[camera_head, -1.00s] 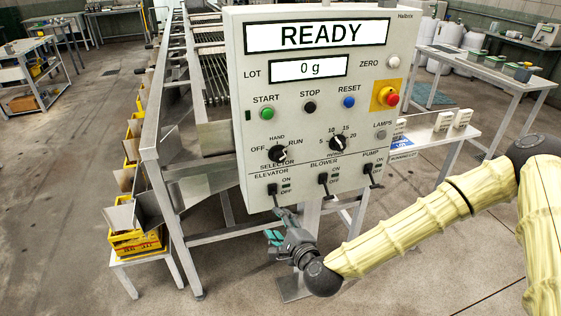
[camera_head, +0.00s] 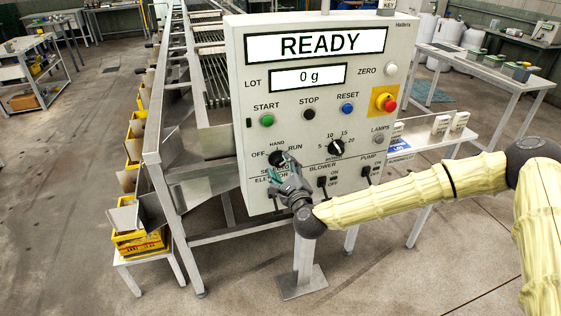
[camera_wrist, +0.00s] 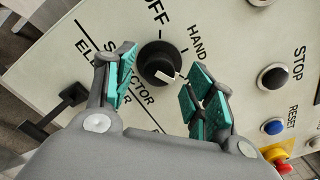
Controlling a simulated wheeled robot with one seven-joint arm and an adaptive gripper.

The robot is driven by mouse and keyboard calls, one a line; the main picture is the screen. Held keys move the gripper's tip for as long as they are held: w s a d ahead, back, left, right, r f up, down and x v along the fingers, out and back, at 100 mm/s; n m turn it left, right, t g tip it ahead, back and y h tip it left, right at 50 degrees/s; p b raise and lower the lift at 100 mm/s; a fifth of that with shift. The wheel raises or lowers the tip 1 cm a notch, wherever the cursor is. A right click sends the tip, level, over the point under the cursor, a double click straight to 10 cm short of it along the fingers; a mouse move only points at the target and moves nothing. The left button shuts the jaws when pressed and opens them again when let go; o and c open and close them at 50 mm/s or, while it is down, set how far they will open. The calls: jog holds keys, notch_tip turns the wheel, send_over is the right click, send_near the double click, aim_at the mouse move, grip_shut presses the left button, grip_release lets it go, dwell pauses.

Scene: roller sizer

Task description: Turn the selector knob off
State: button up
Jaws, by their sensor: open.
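The selector knob (camera_head: 276,158) is a round black knob at the lower left of the grey control panel, partly covered by my gripper in the head view. In the wrist view, the knob (camera_wrist: 160,62) shows a white pointer aimed away from OFF and past HAND, toward the side where RUN stands in the head view. The RUN label is hidden in the wrist view. My gripper (camera_head: 284,166) is open in front of the panel. In the wrist view its teal-padded fingers (camera_wrist: 164,78) stand on either side of the knob, with gaps; contact is not visible.
The elevator switch (camera_wrist: 68,98) projects near the left finger. Black stop (camera_wrist: 272,77) and blue reset (camera_wrist: 273,127) buttons and the red emergency stop (camera_head: 386,102) lie to the right. The display (camera_head: 316,45) reads READY. The metal sizer frame (camera_head: 165,200) stands left.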

jog(key=shift+x, duration=1.05)
jog(key=shift+c, duration=0.3)
jog(key=c, duration=0.9)
jog(key=shift+c, duration=0.2)
